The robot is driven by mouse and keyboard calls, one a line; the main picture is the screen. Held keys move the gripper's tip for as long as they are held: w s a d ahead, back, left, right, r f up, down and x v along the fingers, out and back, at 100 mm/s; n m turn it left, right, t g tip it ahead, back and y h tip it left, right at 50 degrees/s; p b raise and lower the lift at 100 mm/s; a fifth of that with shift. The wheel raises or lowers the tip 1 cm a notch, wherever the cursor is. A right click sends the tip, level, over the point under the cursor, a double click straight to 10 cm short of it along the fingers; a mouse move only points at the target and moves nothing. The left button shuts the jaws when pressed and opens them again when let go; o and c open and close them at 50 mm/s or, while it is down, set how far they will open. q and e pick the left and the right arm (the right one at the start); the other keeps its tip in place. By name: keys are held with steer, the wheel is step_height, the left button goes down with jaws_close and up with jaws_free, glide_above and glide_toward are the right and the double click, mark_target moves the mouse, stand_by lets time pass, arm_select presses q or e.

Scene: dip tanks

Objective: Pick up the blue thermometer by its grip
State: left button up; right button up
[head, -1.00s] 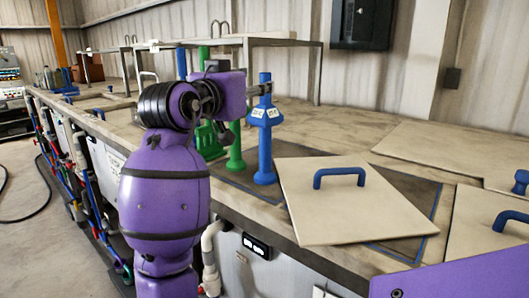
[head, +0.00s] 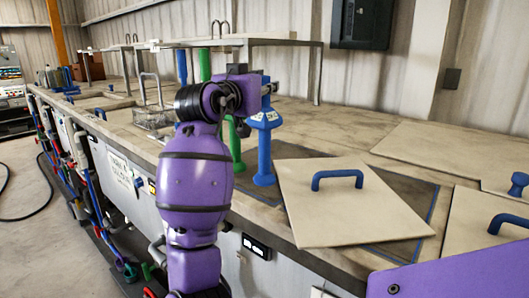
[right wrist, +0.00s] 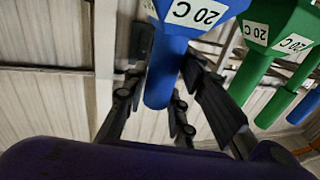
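The blue thermometer (head: 264,150) stands upright at the back left of a tilted cream lid, with white labels on its wide head. In the right wrist view its head reads "20 C" and its round grip (right wrist: 166,75) shows between my fingers. My right gripper (head: 268,88) is at the grip's height, above the labelled head. Its fingers (right wrist: 168,105) look spread on both sides of the grip, with gaps visible; contact cannot be made out. My forearm and wrist hide part of the scene to the left. My left gripper is not in view.
A green thermometer (head: 236,150) stands just left of the blue one, partly behind my wrist. The cream lid (head: 335,215) with a blue handle (head: 338,176) lies askew in front. A wire basket (head: 153,117) sits further left. A raised shelf (head: 240,40) stands behind.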

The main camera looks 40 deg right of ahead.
jaws_close()
steer(key=shift+r, duration=0.15)
